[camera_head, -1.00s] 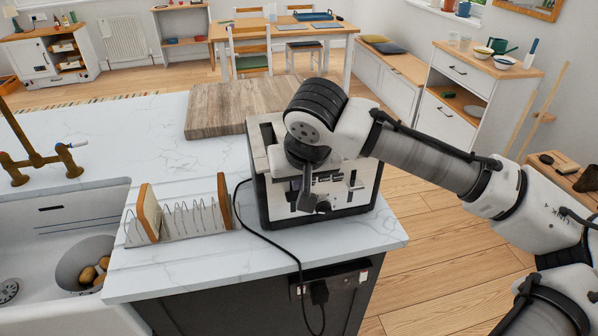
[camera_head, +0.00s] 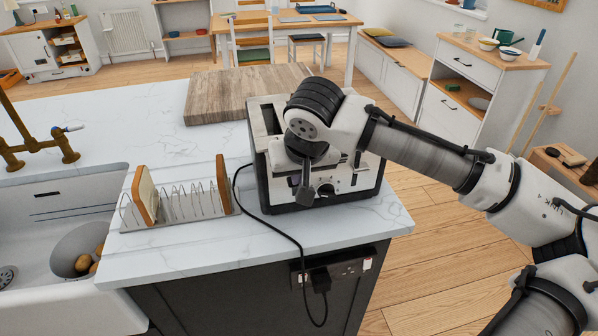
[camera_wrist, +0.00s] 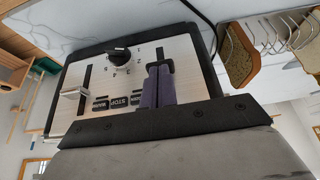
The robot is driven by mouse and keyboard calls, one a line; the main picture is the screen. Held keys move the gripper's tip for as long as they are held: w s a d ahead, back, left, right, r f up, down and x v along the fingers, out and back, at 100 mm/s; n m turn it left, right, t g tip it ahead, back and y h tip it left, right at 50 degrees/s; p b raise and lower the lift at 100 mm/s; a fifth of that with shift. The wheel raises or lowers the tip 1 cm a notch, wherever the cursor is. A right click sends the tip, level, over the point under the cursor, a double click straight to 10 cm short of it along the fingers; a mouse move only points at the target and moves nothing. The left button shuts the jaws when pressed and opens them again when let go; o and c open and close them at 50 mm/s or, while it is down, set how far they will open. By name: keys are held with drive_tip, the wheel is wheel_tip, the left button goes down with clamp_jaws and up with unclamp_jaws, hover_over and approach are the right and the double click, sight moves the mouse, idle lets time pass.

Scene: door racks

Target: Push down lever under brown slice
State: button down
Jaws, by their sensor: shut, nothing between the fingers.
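The toaster (camera_head: 335,192) stands on the white counter. Its front panel (camera_wrist: 130,72) shows upside down in the wrist view, with a dial, buttons and a pale lever (camera_wrist: 74,93) in the left slot. My gripper (camera_head: 305,193) is in front of the panel, left of the dial in the head view. In the wrist view, its dark purple fingers (camera_wrist: 160,70) are together and empty, covering the area across the dial from the visible lever. Any second lever there is hidden. No brown slice is visible in the toaster; my arm covers part of its top.
A wire rack (camera_head: 190,205) holding two bread slices (camera_head: 145,195) (camera_head: 223,184) stands left of the toaster. A wooden board (camera_head: 240,92) lies behind. The black cord (camera_head: 270,232) runs to a socket below the counter edge. The sink is at left.

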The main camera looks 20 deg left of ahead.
drive_tip(key=s, duration=0.1)
drive_tip(key=s+d+f, duration=0.1)
drive_tip(key=s+d, duration=0.1)
drive_tip(key=shift+s+d+f, duration=0.1)
drive_tip(key=shift+s+f, duration=0.05)
drive_tip(key=shift+f, duration=0.2)
idle(0.6)
idle(0.3)
